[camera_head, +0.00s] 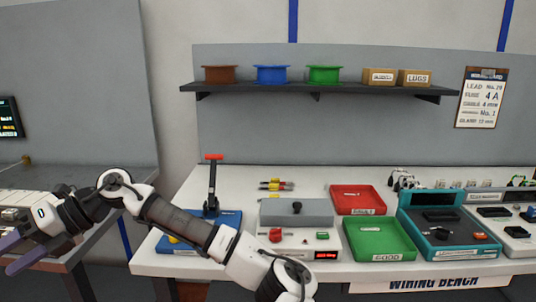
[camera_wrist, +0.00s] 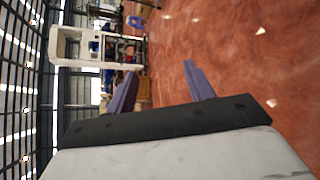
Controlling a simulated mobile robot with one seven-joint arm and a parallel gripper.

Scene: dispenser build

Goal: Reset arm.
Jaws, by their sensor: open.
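My arm (camera_head: 180,225) reaches from the bottom middle to the left in the head view, passing in front of the wiring bench. My gripper (camera_head: 22,262) is at the far left, in front of the left bench, its purple fingers pointing down and left. In the wrist view my gripper (camera_wrist: 159,69) shows two purple fingers spread apart with nothing between them. Behind them are a reddish floor (camera_wrist: 230,70) and, farther off, a white frame-like structure (camera_wrist: 68,45), seen sideways.
The wiring bench (camera_head: 158,238) holds a blue-based lever tool (camera_head: 212,185), a grey-topped box (camera_head: 297,212), a red tray (camera_head: 357,211), a green tray (camera_head: 380,256) and a teal device (camera_head: 450,250). A shelf (camera_head: 320,88) carries spools. My arm hides part of the lever tool's base.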

